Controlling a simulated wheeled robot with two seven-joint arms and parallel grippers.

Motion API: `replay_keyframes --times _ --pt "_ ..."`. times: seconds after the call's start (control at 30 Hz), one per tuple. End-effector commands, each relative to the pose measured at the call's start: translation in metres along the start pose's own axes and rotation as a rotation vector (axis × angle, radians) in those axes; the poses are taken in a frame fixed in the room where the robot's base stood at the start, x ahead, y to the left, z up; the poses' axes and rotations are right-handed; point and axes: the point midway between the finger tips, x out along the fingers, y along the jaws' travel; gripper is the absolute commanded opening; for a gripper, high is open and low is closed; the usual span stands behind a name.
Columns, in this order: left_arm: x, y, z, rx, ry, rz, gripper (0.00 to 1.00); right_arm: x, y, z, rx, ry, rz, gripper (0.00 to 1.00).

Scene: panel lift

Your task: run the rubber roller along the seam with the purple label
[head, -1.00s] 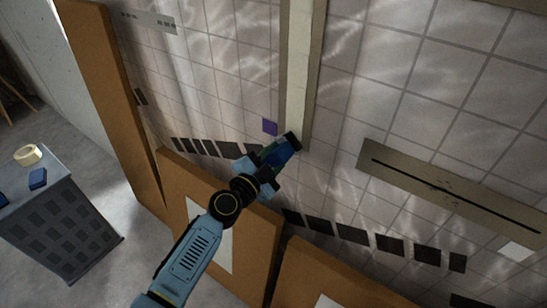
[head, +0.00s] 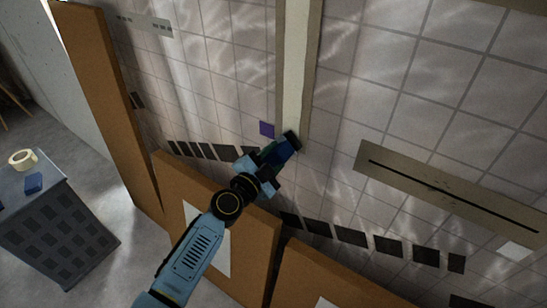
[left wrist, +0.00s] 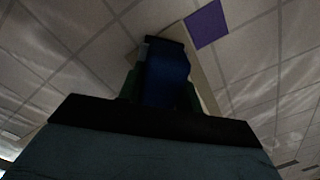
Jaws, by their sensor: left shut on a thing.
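The seam (head: 296,70) is a pale vertical strip with a darker border on the tiled wall. The purple label (head: 267,129) sits just left of the seam near its lower end; it also shows in the left wrist view (left wrist: 207,24). My left gripper (head: 275,156) is shut on the rubber roller (head: 290,141), a dark blue and black piece at the bottom of the seam. The roller shows in the left wrist view (left wrist: 167,75) in front of the strip. Whether it touches the wall I cannot tell. My right gripper is not in view.
A grey cabinet (head: 62,225) at the left holds a tape roll (head: 22,159) and a blue block (head: 34,183). Brown boards (head: 172,183) lean below the wall. A beige plate with a dark slot (head: 450,196) is on the wall at right.

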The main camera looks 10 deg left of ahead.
Motion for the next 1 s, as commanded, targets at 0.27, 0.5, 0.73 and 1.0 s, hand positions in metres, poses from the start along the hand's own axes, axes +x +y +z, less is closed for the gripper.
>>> replay_keyframes --times 0.27,0.5,0.73,1.0 --pt "0.006 -0.001 -0.001 0.0 0.002 -0.002 0.16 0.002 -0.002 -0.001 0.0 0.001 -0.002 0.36" --pt "0.005 -0.012 -0.011 0.001 0.002 -0.002 0.16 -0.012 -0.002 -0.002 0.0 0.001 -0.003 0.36" --pt "0.004 -0.025 -0.025 0.002 0.001 -0.002 0.16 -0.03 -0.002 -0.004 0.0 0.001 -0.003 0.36" --pt "0.004 -0.031 -0.031 0.0 0.002 -0.003 0.16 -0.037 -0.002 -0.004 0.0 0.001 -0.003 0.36"
